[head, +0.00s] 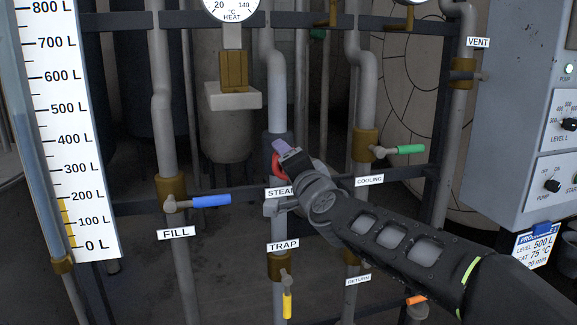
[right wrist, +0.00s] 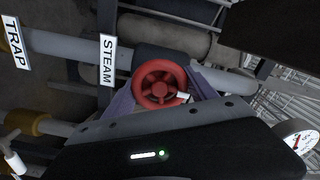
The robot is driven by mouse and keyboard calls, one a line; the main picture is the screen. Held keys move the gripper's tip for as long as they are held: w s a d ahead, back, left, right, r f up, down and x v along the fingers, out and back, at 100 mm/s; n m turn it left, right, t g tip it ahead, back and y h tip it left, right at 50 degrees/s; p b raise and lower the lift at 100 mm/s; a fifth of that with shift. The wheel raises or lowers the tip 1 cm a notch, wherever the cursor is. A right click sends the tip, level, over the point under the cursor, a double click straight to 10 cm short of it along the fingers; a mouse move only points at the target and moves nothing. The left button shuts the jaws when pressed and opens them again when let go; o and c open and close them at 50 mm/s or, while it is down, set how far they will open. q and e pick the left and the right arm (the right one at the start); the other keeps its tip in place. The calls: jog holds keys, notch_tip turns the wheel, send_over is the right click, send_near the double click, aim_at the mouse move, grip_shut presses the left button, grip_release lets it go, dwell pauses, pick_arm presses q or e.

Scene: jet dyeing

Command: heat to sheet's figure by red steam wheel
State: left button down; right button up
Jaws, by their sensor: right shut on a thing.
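The red steam wheel (right wrist: 160,85) sits on the steam pipe, beside the STEAM label (right wrist: 108,60). In the head view only a red sliver of the wheel (head: 275,165) shows behind my right gripper (head: 284,150). My right gripper is shut on the wheel, with a finger on each side of its rim in the right wrist view. The HEAT gauge (head: 232,8) is cut off by the top edge; its needle is not visible there. A dial (right wrist: 297,140) shows at the right wrist view's edge, too small to read. The sheet (head: 535,248) reads level 500 L and 75 °C. My left gripper is out of view.
A blue FILL handle (head: 211,201), a green COOLING handle (head: 410,149) and a yellow TRAP handle (head: 287,305) surround the wheel. The level scale (head: 88,130) stands left, its yellow bar near 200 L. A control box (head: 530,110) is at right.

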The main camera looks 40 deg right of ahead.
dwell(0.4)
jog(key=o, duration=1.4)
jog(key=shift+c, duration=0.2)
jog(key=shift+s, duration=0.15)
jog(key=p+v, duration=0.1)
jog(key=v, duration=0.6)
jog(key=shift+s+a, duration=0.15)
jog(key=shift+s, duration=0.1)
